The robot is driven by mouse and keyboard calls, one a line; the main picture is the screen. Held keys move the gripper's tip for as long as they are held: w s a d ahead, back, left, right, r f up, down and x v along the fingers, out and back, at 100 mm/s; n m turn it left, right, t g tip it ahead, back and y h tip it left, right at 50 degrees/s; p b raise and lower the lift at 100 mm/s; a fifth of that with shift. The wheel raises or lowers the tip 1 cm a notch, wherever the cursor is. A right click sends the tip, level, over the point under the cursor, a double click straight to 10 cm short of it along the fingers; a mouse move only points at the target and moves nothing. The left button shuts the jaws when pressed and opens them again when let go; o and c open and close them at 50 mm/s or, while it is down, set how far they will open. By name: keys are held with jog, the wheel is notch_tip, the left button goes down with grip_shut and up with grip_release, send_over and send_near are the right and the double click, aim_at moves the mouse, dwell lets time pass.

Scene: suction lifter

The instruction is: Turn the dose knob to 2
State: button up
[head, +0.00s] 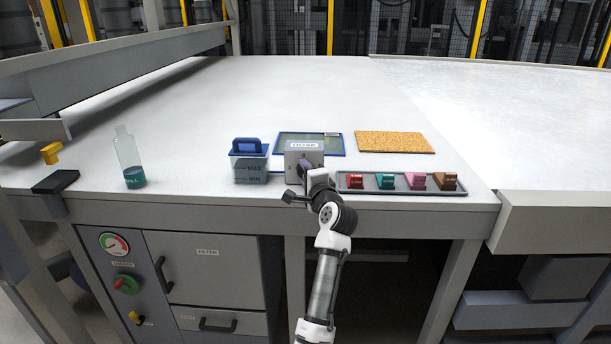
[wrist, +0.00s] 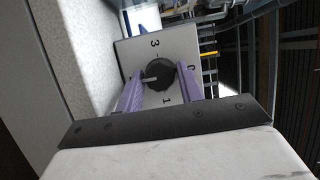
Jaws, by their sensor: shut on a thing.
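The grey dose box (head: 304,146) stands on the table, labelled DOSE on top. Its front face shows in the wrist view with a round dark knob (wrist: 158,73) at its middle. The 3 is above the knob, the 1 below it, and a partly covered digit is at the right. A pale mark on the knob points left, toward the left finger, which covers that side of the dial. My gripper (wrist: 158,88) has its purple fingers on both sides of the knob, shut on it. In the head view my gripper (head: 305,166) is at the box's front, hiding the knob.
A blue-lidded tank (head: 250,168) stands close left of the box. A tray (head: 400,189) of several coloured pieces lies close right. A bottle (head: 130,160) is farther left, and a cork mat (head: 394,142) lies behind.

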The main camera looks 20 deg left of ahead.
dwell(0.4)
jog(key=o, duration=0.9)
jog(key=b+v, duration=0.3)
jog(key=v, duration=1.1)
jog(key=shift+a, duration=0.1)
